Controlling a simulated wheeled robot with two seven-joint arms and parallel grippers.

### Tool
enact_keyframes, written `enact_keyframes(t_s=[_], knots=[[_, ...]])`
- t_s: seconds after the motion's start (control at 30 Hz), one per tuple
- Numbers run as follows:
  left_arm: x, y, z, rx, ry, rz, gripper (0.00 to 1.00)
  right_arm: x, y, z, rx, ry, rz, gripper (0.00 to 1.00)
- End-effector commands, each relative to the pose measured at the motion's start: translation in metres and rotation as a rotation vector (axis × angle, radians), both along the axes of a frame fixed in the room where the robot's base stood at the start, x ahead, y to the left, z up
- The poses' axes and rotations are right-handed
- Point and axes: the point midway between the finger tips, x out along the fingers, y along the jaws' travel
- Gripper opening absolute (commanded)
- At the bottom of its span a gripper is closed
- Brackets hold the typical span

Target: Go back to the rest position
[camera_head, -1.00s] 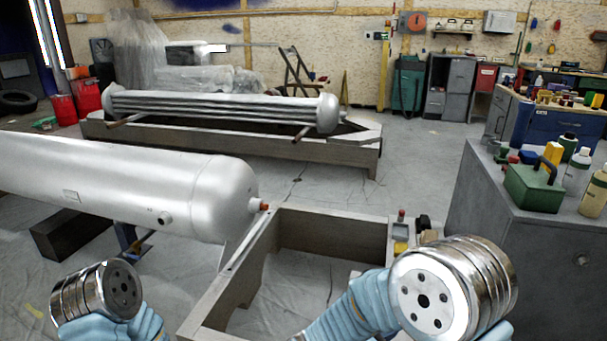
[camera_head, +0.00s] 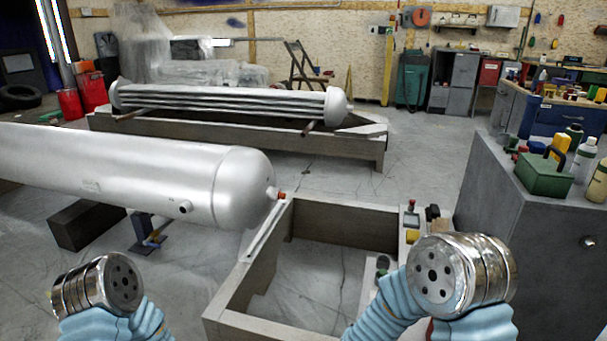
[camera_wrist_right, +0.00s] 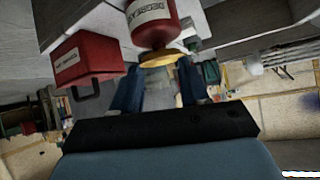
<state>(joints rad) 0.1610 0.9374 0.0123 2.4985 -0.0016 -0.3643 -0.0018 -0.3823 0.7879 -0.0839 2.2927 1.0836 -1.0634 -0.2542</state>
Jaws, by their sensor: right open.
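My right gripper (camera_wrist_right: 158,88) shows in the right wrist view with its two dark blue fingers apart. Nothing is visibly held between them. Past the fingertips are a red bottle (camera_wrist_right: 153,22) with a white label, a yellow piece (camera_wrist_right: 164,59) and a red box (camera_wrist_right: 86,58). I cannot tell how far they are from the fingers. In the head view only my arm links show, low at the left and right; neither gripper is visible there. My left gripper is out of view.
A large silver tank (camera_head: 130,175) lies at the left. An open grey frame (camera_head: 235,285) stands in front of me. A grey cabinet (camera_head: 500,200) at the right carries a green box (camera_head: 543,176) and bottles. A finned cylinder (camera_head: 225,103) rests on a stand behind.

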Motion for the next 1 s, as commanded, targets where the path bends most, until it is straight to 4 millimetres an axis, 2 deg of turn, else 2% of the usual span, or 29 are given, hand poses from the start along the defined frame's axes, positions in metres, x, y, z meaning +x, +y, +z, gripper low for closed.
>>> enact_keyframes(t_s=[0.03, 0.17, 0.27, 0.3, 0.4, 0.5, 1.0], knots=[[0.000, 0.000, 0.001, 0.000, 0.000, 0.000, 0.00, -0.004, -0.001, -0.018, 0.035, 0.043, 0.044, 0.44], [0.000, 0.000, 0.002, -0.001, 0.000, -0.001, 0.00, -0.028, 0.008, -0.068, 0.163, 0.191, 0.196, 0.44], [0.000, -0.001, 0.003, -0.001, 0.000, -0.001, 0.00, -0.069, 0.020, -0.109, 0.298, 0.355, 0.335, 0.44], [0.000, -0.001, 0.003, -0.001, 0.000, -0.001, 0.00, -0.091, 0.026, -0.123, 0.358, 0.428, 0.393, 0.44], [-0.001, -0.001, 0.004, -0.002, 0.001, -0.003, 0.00, -0.142, 0.040, -0.143, 0.487, 0.587, 0.515, 0.44], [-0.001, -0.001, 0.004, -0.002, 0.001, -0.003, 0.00, -0.177, 0.047, -0.150, 0.562, 0.684, 0.593, 0.44], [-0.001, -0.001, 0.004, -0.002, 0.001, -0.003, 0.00, -0.177, 0.047, -0.150, 0.562, 0.684, 0.593, 0.44]])
